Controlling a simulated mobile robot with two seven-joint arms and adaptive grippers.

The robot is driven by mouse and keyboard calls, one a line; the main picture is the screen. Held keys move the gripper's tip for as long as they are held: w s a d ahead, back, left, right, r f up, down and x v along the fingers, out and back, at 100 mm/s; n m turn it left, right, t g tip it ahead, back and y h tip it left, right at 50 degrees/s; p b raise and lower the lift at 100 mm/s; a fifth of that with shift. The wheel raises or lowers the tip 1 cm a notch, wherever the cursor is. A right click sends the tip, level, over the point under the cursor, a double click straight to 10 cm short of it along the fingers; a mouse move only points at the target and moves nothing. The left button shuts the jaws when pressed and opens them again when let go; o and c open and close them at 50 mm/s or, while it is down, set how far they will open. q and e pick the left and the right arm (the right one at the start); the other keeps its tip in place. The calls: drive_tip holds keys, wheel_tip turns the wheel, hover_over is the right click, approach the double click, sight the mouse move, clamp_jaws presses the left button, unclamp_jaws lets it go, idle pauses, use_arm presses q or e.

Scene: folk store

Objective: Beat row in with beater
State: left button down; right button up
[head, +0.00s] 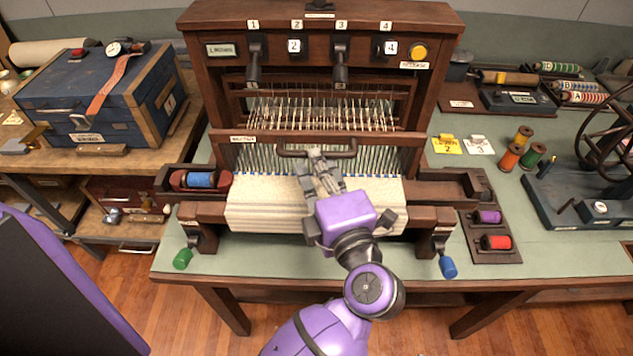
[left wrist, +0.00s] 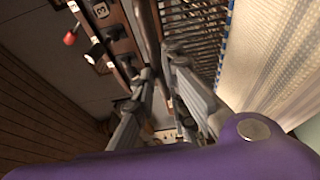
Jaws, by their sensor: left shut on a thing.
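The beater (head: 395,138) is a brown wooden bar across the loom, with a metal reed (head: 262,158) below it and a dark handle (head: 290,154) on its front. My left gripper (head: 317,158) reaches the middle of this handle and is shut on it. In the left wrist view, the gripper's fingers (left wrist: 158,72) stand on either side of the dark handle bar (left wrist: 148,28), and the reed (left wrist: 195,28) shows beside them. Cream woven cloth (head: 262,208) lies in front of the reed, partly hidden by my gripper. My right gripper is out of view.
A shuttle with a blue bobbin (head: 202,180) sits in the left shuttle box. The right shuttle box (head: 440,186) looks empty. Numbered levers (head: 340,62) stand on the loom's top. A blue chest (head: 95,95) is at left; a spool rack (head: 490,232) is at right.

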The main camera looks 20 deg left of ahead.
use_arm(q)
drive_tip(key=shift+w, duration=0.1)
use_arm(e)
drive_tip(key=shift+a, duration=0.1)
use_arm(q)
drive_tip(key=w+a, duration=0.3)
drive_tip(key=w, duration=0.7)
drive_tip(key=shift+w, duration=0.2)
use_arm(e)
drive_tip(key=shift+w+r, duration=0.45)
use_arm(q)
drive_tip(key=c, duration=1.4)
unclamp_jaws()
drive_tip(key=shift+o, duration=0.2)
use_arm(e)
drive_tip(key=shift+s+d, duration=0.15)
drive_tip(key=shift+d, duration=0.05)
use_arm(q)
drive_tip(key=shift+s, duration=0.1)
